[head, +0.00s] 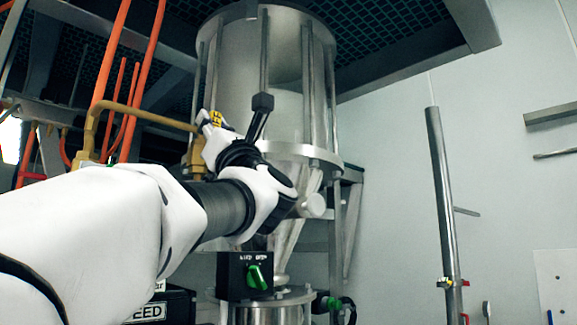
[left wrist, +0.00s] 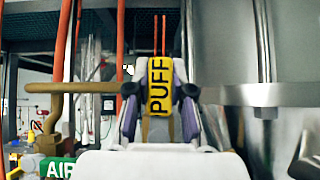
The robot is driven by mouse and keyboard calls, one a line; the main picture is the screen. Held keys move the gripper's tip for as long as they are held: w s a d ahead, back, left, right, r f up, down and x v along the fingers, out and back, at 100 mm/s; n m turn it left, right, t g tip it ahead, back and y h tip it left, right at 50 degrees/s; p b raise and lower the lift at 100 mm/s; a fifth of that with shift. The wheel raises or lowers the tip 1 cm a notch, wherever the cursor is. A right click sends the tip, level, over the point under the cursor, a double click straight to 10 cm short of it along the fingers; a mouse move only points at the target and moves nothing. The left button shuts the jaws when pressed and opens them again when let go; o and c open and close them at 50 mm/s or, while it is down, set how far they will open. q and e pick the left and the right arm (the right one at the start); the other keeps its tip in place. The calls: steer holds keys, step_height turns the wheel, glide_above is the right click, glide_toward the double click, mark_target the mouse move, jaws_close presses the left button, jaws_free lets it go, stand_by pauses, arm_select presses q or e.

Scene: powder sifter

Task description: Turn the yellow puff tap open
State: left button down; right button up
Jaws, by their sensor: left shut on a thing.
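The yellow puff tap (left wrist: 160,86), with PUFF in black letters, stands between the fingers of my left gripper (left wrist: 160,112) in the left wrist view. My left gripper is shut on its handle. In the head view a small yellow part of the tap (head: 216,118) shows at the tip of my left gripper (head: 210,128), beside the steel vessel. The gripper and wrist hide most of the tap there. A brass pipe (head: 150,116) runs to the tap from the left. My right gripper is not in view.
The steel sifter vessel (head: 283,70) stands close behind and right of the gripper. Orange hoses (head: 108,60) hang on the left. A black switch box with a green knob (head: 257,276) sits below the wrist. A green AIR label (left wrist: 57,168) shows low left. Open space lies to the right.

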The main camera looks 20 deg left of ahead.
arm_select(q)
steer(key=shift+s+f+n+g+y, duration=0.1)
steer(key=shift+n+g+y, duration=0.25)
steer(key=shift+n, duration=0.25)
steer(key=shift+g, duration=0.35)
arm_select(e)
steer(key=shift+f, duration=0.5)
arm_select(q)
steer(key=c, duration=1.2)
jaws_free()
steer(key=shift+o, duration=1)
steer(key=shift+s+d+r, duration=0.1)
steer(key=shift+r, duration=0.1)
steer(key=shift+s+d, duration=0.1)
steer(key=shift+d, duration=0.05)
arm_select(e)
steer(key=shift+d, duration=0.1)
arm_select(q)
steer(key=shift+a, duration=0.2)
